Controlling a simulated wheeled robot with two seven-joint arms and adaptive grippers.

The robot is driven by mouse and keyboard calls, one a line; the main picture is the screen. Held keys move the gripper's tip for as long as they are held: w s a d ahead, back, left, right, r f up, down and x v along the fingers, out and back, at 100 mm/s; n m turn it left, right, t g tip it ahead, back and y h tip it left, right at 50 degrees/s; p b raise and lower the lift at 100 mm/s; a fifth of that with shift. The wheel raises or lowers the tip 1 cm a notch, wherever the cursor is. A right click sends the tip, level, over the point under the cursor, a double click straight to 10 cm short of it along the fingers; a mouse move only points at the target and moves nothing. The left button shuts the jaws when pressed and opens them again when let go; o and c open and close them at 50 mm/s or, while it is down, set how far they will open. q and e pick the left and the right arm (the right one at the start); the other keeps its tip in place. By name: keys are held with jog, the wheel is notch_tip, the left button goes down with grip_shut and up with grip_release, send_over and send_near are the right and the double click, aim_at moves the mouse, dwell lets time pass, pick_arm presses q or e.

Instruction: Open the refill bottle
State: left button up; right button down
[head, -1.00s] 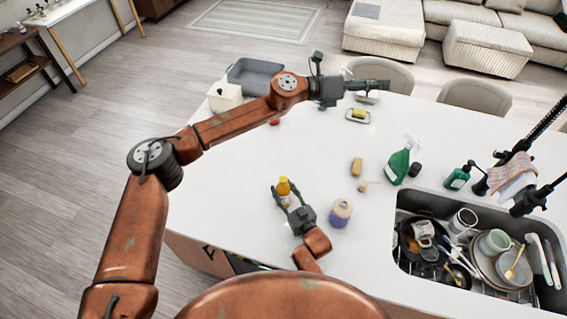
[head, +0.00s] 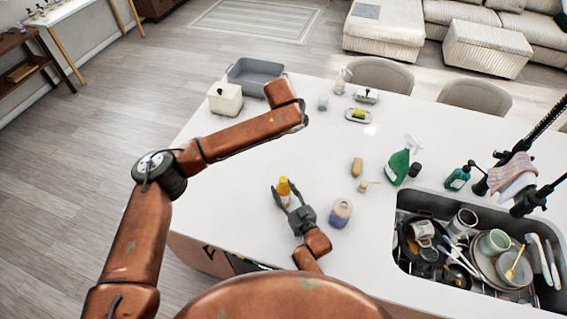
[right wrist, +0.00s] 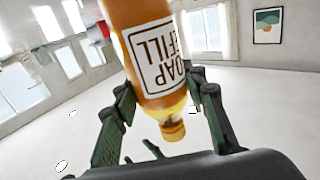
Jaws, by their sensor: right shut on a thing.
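The cap is on the bottle. My right gripper (head: 287,197) is shut on the bottle, with a finger on each side of it. My left arm reaches in over the left side of the island. Its gripper does not show in the head view.
A purple-and-cream jar (head: 340,213) stands close to the right of my right gripper. A sponge (head: 357,167), a small brush (head: 364,186) and a green spray bottle (head: 398,163) are farther right. The sink (head: 405,258) is full of dishes. A grey tub (head: 254,75) lies at the back left.

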aim_at(283, 179)
pick_arm(q)
jog(key=s+a+f+m+g, duration=0.1)
jog(key=s+f+g, duration=0.1)
jog(key=s, duration=0.2)
jog(key=s+a+f+m+g+y, duration=0.1)
jog(key=s+a+f+m+g, duration=0.1)
jog(key=s, duration=0.3)
jog(key=s+a+f+m+g+y, duration=0.1)
jog(key=s+f+m+g, duration=0.1)
jog(key=s, duration=0.2)
jog(key=shift+s+a+f, duration=0.2)
jog(key=shift+s, duration=0.05)
jog(key=shift+s+f, duration=0.2)
jog(key=shift+f, duration=0.05)
notch_tip(283, 179, down, 8)
jog(key=shift+a+r, duration=0.1)
jog(key=shift+r, duration=0.15)
jog(key=shift+c, duration=0.7)
grip_shut()
